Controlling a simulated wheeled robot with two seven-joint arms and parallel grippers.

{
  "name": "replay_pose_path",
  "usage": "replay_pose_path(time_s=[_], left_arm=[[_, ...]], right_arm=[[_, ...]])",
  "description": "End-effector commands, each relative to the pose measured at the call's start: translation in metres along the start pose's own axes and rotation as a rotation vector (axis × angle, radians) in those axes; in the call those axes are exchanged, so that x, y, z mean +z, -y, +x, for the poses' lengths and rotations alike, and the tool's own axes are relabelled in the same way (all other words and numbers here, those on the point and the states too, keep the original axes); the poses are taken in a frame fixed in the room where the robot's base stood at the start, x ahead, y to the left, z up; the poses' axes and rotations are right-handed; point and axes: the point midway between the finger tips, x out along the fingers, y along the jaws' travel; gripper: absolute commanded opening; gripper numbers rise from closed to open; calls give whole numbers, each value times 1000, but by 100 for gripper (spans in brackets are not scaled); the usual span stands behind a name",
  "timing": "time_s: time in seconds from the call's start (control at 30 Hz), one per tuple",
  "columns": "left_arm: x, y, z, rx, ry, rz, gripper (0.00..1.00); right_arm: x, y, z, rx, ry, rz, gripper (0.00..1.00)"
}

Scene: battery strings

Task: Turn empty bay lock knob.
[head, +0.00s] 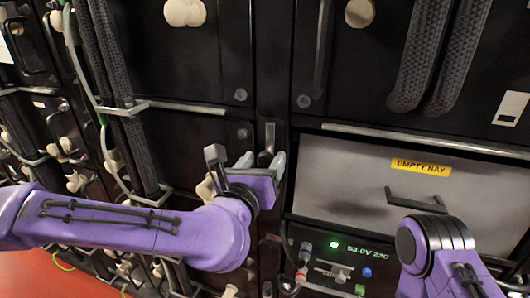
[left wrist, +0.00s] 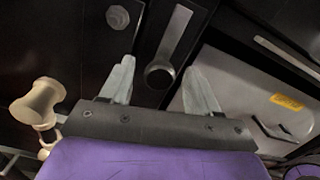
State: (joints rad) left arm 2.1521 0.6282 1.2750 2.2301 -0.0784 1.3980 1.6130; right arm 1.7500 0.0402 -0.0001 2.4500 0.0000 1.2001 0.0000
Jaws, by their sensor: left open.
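The empty bay (head: 345,165) is a grey panel with a yellow "EMPTY BAY" label (head: 421,167); it also shows at the right of the left wrist view (left wrist: 235,95). The lock knob (head: 269,137) sits on the dark post left of the panel. In the left wrist view the knob (left wrist: 174,38) is a grey lever with a round hub at its lower end, tilted in the picture. My left gripper (head: 262,163) is open, its pale fingers on either side of the hub in the picture; I cannot tell whether they touch it. My right gripper is out of view.
The bay panel has a dark handle (head: 416,200). Below it is a unit with a green "53.0V 22C" readout (head: 366,250) and connectors. Thick black cables (head: 106,50) and cream knobs (head: 185,12) are on the racks. My right arm shows at the lower right.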

Motion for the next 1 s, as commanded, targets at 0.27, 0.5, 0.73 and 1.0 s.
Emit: replay_pose_path(time_s=[0.27, 0.5, 0.73, 1.0], left_arm=[[-1, 0, 17, -1, 0, 2, 61], [-1, 0, 17, -1, 0, 3, 28], [-1, 0, 17, -1, 0, 5, 6], [0, 0, 17, -1, 1, 73, 6]], right_arm=[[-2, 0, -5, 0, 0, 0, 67], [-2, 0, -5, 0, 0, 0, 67], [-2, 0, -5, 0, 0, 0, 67], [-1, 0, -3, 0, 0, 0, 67]])
